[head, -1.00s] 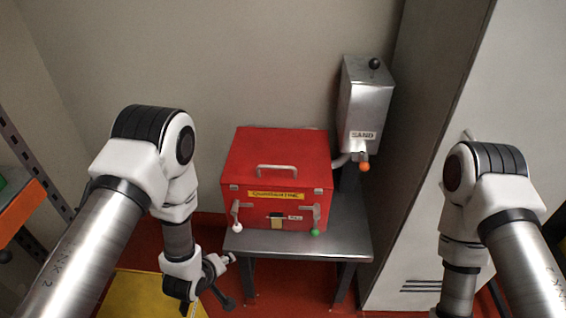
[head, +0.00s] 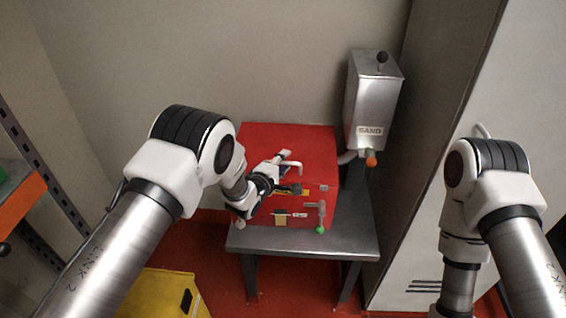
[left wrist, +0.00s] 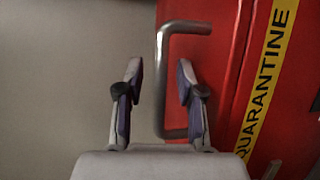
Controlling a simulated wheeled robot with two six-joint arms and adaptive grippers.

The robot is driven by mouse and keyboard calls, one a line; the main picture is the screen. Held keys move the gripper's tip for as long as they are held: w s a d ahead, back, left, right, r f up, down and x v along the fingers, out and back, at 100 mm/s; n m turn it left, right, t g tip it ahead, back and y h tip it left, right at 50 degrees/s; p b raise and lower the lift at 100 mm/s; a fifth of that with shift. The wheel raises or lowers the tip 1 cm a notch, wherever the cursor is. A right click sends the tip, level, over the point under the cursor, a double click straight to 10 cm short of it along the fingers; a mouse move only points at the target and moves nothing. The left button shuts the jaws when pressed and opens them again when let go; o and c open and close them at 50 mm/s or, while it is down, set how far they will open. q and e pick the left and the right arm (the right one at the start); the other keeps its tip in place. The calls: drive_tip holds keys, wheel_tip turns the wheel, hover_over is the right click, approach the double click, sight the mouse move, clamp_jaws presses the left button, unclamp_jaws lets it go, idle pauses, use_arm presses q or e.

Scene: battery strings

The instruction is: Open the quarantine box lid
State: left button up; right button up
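The red quarantine box (head: 262,140) stands on a metal table with its lid shut. Its lid handle (head: 299,166) is a grey metal bar, partly hidden by my left gripper (head: 288,173) in the head view. In the left wrist view, the left gripper (left wrist: 159,75) is open. The bar of the handle (left wrist: 161,85) shows between its two fingers; I cannot tell how deep it sits or whether it touches. The right front latch (head: 321,212) hangs down to a green knob. The left latch is mostly hidden; its white knob (head: 240,224) shows. My right gripper is out of view.
The metal table (head: 300,243) has a narrow bare front strip. A metal sand hopper (head: 372,105) with an orange knob stands close at the box's back right. A tall grey cabinet (head: 440,130) rises on the right. A yellow object (head: 165,295) lies at lower left.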

use_arm(q)
drive_tip(key=shift+c, duration=0.3)
clamp_jaws()
drive_tip(key=shift+w+r+g+p, duration=0.25)
drive_tip(key=shift+r+g+p, duration=0.05)
drive_tip(key=shift+r+p, duration=0.9)
drive_tip(key=w+r+g+p, duration=0.1)
drive_tip(key=w+r+p, duration=0.2)
drive_tip(key=r+p, duration=0.3)
drive_tip(key=w+r+n+g+y+p, duration=0.1)
drive_tip(key=w+r+g+p, duration=0.1)
drive_tip(key=w+r+p, duration=0.2)
drive_tip(key=shift+w+r+p, duration=0.2)
drive_tip(key=shift+r+p, duration=0.95)
drive_tip(key=shift+p, duration=1.2)
